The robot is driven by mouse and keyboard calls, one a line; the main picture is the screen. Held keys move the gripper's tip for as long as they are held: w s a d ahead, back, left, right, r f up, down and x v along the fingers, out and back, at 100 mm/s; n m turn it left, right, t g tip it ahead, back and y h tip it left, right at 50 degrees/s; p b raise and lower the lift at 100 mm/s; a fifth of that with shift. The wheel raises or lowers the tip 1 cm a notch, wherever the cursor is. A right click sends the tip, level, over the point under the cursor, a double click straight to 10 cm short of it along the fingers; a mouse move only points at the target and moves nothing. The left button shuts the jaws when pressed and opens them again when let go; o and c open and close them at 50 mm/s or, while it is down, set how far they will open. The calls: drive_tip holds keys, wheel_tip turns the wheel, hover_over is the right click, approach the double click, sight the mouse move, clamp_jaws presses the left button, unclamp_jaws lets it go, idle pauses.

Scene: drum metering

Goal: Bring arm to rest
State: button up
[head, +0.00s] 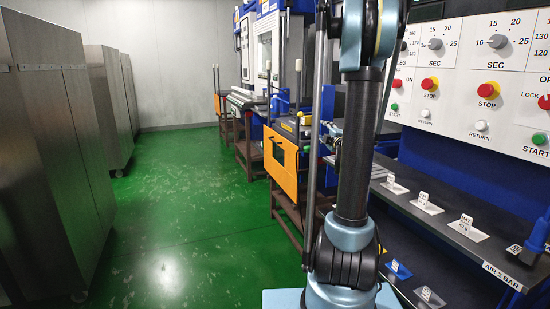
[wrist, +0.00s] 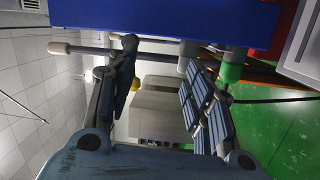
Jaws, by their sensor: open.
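My arm stands nearly upright in the middle of the head view, with a dark tube between light-blue joints. Its upper end runs out of the top of the picture, so the gripper is not seen there. In the wrist view my gripper (wrist: 162,72) is open. Its two fingers stand apart, with nothing held between them. Grey cabinets (wrist: 165,105) show in the distance through the gap. A blue surface (wrist: 180,18) crosses the top of the wrist view, beyond or beside the fingertips; I cannot tell the distance.
Control panels (head: 470,75) with dials and buttons stand at the right. Below them is a dark shelf (head: 440,215) with small labelled cards. Orange-fronted equipment (head: 281,160) stands farther back. Steel cabinets (head: 50,150) line the left. The green floor (head: 180,220) between is clear.

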drive_tip(key=s+d+r+m+g+h, duration=0.25)
drive_tip(key=s+d+m+h, duration=0.25)
drive_tip(key=s+m+h, duration=0.3)
drive_tip(key=s+f+m+g+h, duration=0.1)
drive_tip(key=s+f+m+g, duration=0.2)
drive_tip(key=s+f+m, duration=0.4)
drive_tip(key=s+a+f+m+g+y, duration=0.1)
drive_tip(key=s+a+f+g+y, duration=0.1)
drive_tip(key=s, duration=0.8)
drive_tip(key=s+a+f+m+g+y, duration=0.1)
drive_tip(key=s+a+f+g, duration=0.4)
drive_tip(key=s, duration=0.5)
drive_tip(key=s+a+f+g+y, duration=0.3)
drive_tip(key=s+a+f, duration=0.3)
drive_tip(key=s+f, duration=0.2)
drive_tip(key=shift+s+a+m+g, duration=0.4)
drive_tip(key=shift+s+g, duration=0.05)
drive_tip(key=shift+s, duration=0.65)
drive_tip(key=shift+w+f, duration=0.25)
drive_tip(key=shift+w, duration=0.25)
